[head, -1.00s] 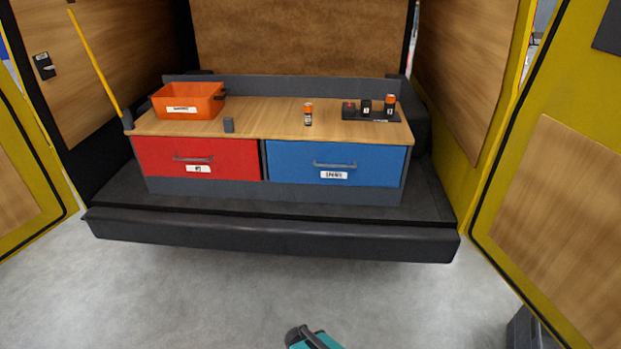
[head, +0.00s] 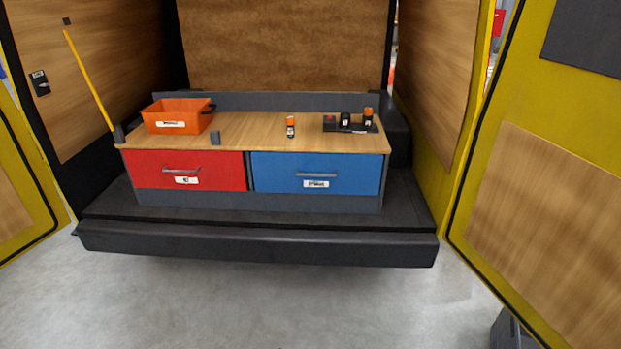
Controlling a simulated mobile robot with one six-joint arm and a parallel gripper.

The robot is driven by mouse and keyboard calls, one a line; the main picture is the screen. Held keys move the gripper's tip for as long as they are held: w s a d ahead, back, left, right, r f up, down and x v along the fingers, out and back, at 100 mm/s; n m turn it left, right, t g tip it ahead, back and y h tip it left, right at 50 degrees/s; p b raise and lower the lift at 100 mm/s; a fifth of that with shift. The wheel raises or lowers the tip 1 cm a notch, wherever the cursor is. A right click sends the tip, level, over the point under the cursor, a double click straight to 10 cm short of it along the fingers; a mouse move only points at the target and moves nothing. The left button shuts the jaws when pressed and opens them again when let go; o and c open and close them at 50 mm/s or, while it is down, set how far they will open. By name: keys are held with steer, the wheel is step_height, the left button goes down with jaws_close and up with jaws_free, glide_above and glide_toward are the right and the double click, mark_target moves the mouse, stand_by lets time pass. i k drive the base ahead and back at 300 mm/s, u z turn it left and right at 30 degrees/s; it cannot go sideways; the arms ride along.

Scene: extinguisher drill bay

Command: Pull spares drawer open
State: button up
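The blue drawer (head: 275,172) is on the right side of the low bench unit and looks shut. It has a grey bar handle (head: 316,175) across its upper middle and a small white label (head: 316,184) below, whose text is too small to read surely. A red drawer (head: 215,172) with its own bar handle (head: 181,170) and label is to its left, also shut. My gripper is not in view.
A dark bumper ledge (head: 250,245) runs in front. Yellow doors (head: 470,180) stand open at both sides. The floor (head: 270,305) ahead is clear.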

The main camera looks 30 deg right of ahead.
mark_target(278, 172)
steer(key=z, duration=0.2)
steer(key=i, duration=1.1)
steer(key=u, duration=0.4)
